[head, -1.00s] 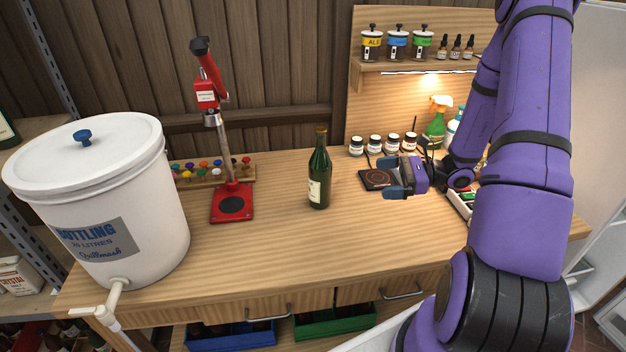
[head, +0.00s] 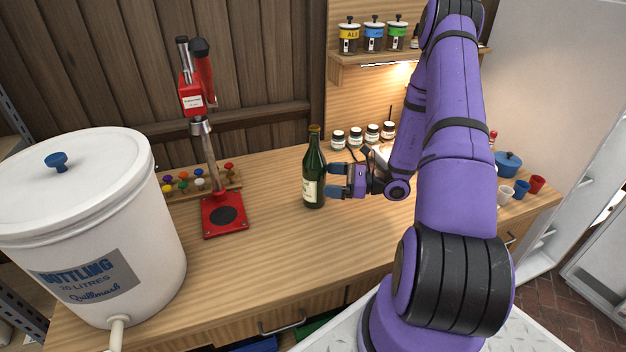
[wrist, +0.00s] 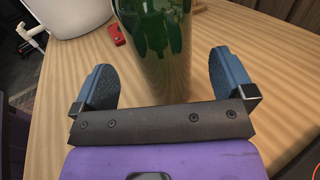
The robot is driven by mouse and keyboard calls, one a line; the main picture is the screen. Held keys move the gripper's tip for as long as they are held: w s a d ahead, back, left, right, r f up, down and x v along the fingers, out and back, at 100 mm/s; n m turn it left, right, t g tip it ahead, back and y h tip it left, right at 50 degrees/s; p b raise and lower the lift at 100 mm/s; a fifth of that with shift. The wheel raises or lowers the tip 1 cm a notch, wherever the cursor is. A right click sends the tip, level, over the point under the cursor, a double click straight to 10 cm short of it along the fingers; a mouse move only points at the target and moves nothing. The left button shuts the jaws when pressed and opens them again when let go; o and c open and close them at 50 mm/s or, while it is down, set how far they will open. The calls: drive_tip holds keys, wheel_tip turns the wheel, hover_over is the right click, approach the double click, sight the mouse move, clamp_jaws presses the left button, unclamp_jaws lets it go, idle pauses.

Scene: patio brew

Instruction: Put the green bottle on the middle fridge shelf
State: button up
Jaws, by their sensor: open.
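The green bottle (head: 314,172) stands upright on the wooden bench in the head view, with a pale label low on its front. My gripper (head: 336,182) is at bench level, immediately right of the bottle, pointing left at it. In the wrist view the bottle (wrist: 158,45) stands between the two open blue fingers of my gripper (wrist: 160,82), with a visible gap on each side. Its top is out of that view. The fridge's middle shelf cannot be made out; a white open cabinet (head: 590,250) shows in part at the right edge of the head view.
A red bottle capper (head: 222,215) stands left of the bottle, before a rack of coloured caps (head: 185,183). A white bottling bucket (head: 90,220) fills the bench's left end. Small jars (head: 355,138) stand behind. A blue pot (head: 508,163) and cups (head: 537,184) sit at right.

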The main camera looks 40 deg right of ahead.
sight(314, 177)
drive_tip(key=shift+x, duration=2.7)
drive_tip(key=shift+r, duration=0.1)
drive_tip(key=c, duration=1.7)
